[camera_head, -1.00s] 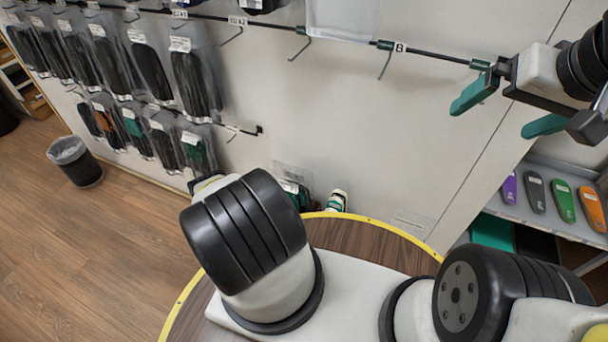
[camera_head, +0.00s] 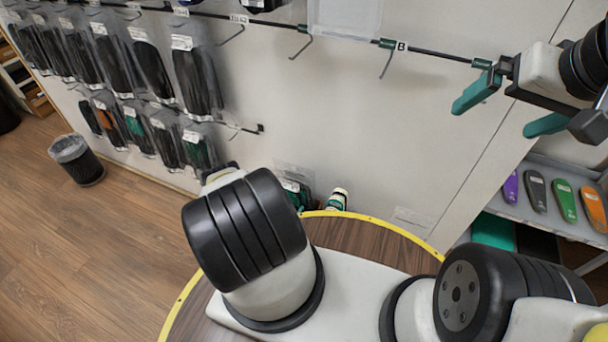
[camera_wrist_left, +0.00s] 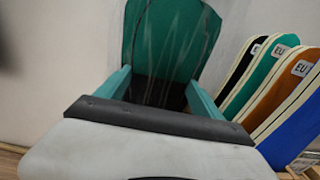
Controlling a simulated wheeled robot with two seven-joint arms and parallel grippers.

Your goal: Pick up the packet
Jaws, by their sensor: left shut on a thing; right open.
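In the left wrist view, my left gripper (camera_wrist_left: 160,92) has its teal fingers on either side of a clear plastic packet (camera_wrist_left: 168,40) with a dark teal insole inside. It is shut on the packet. The packet's lower part is dark between the fingers. In the head view, my left arm's black wrist covers that gripper. My right gripper (camera_head: 495,118) is open and empty in front of the wall at the upper right, with its teal fingers well apart.
Packets of dark insoles (camera_head: 150,75) hang on wall rails at the left. Coloured insoles (camera_wrist_left: 265,85) stand close right of my left gripper. A shelf (camera_head: 540,222) with coloured insoles is at the right. A bin (camera_head: 76,160) stands on the wooden floor. A yellow-edged round surface (camera_head: 372,236) lies below.

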